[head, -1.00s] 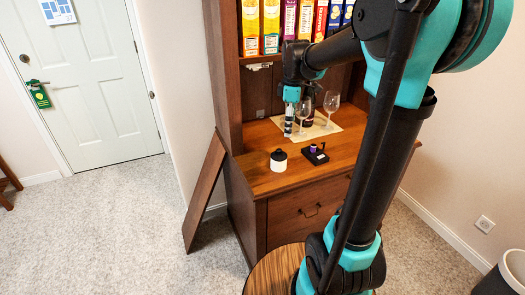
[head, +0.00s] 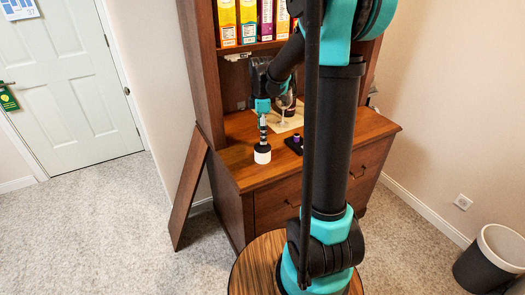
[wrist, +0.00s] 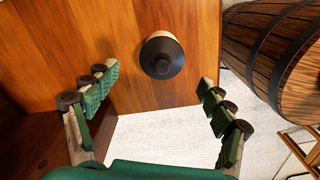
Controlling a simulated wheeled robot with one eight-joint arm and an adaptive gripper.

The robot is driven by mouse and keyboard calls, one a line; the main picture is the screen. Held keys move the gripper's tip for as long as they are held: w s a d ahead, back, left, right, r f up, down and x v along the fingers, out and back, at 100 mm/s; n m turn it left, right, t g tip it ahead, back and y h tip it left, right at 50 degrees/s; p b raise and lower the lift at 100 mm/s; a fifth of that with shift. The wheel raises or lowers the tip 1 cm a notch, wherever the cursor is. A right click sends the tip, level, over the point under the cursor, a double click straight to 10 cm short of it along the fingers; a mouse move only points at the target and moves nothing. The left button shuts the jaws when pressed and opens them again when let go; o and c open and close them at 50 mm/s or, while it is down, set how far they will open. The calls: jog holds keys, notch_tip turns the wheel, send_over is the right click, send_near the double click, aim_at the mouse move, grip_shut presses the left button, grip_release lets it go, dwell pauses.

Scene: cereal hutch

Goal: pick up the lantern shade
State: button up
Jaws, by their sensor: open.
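The lantern shade, which I take to be the small white piece with a black tapered top, stands upright on the wooden hutch counter (head: 225,158). In the head view the white body of the shade (head: 262,157) shows just below my gripper (head: 263,140), which hides its top. In the wrist view the black top of the shade (wrist: 162,56) is seen from above, beyond and between the fingertips. My gripper (wrist: 160,80) is open, its green padded fingers wide apart with nothing between them. I cannot tell the exact height gap.
A small black stand with a purple piece (head: 296,141) is right of the shade. A wine glass (head: 284,108) stands behind on a pale mat. Cereal boxes (head: 248,20) fill the shelf above. A loose wooden board (head: 188,195) leans against the hutch's left side.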

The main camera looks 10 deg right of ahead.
aim_at(263, 150)
jog(key=shift+s+d+f, duration=0.1)
jog(key=shift+f, duration=2.6)
jog(key=c, duration=1.3)
jog(key=shift+o, duration=0.2)
jog(key=shift+r, duration=0.15)
